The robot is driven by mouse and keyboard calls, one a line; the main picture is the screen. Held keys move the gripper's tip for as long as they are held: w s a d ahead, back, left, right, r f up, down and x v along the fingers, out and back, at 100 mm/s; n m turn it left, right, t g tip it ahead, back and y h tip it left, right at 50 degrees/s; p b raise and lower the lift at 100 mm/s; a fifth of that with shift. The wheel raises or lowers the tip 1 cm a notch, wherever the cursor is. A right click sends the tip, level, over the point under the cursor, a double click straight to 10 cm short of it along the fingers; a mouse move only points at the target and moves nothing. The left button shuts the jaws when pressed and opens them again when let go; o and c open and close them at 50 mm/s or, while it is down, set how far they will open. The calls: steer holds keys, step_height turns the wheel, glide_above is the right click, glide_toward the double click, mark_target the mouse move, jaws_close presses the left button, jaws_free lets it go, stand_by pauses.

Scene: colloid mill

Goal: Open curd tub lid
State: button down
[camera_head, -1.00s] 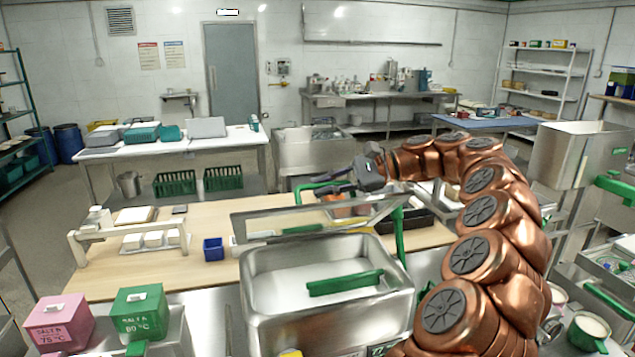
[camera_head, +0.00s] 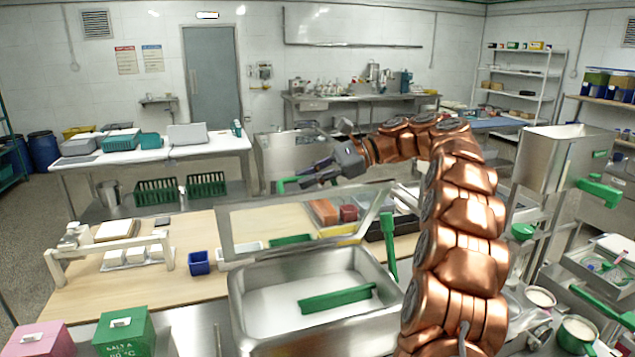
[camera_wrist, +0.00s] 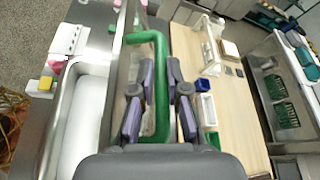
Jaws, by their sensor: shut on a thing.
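The curd tub (camera_head: 245,315) is an open-topped steel basin at the front middle of the head view, with pale contents and a green bar (camera_head: 337,298) inside. Its lid (camera_head: 237,225) is a metal-framed, see-through panel tilted up steeply above the tub's far side. The lid's green handle (camera_head: 288,184) is at its upper edge. My gripper (camera_head: 308,179) is shut on this handle. In the wrist view the fingers (camera_wrist: 157,95) are on both sides of the green handle (camera_wrist: 161,60). The tub also shows at the left of the wrist view (camera_wrist: 58,110).
A wooden table (camera_head: 120,285) holds a white press frame (camera_head: 110,255) and a blue box (camera_head: 199,262). Pink (camera_head: 38,340) and green (camera_head: 125,335) boxes stand front left. A green upright bar (camera_head: 389,240) is right of the tub; a steel hopper (camera_head: 560,155) stands farther right.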

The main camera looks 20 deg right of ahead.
steer(key=w, duration=0.2)
steer(key=shift+w+d, duration=0.25)
steer(key=shift+w, duration=0.05)
steer(key=shift+a, duration=0.1)
steer(key=shift+w+a+g, duration=0.1)
steer(key=shift+a+g, duration=0.15)
steer(key=shift+g, duration=0.15)
stand_by(0.3)
steer(key=c, duration=1.6)
jaws_free()
steer(key=shift+o, duration=1.1)
steer(key=shift+w+a, duration=0.15)
steer(key=shift+a, duration=0.05)
steer(key=shift+o, duration=0.8)
steer(key=shift+d, duration=0.1)
steer(key=shift+o, duration=0.2)
steer(key=shift+d+r, duration=0.1)
steer(key=shift+r, duration=0.1)
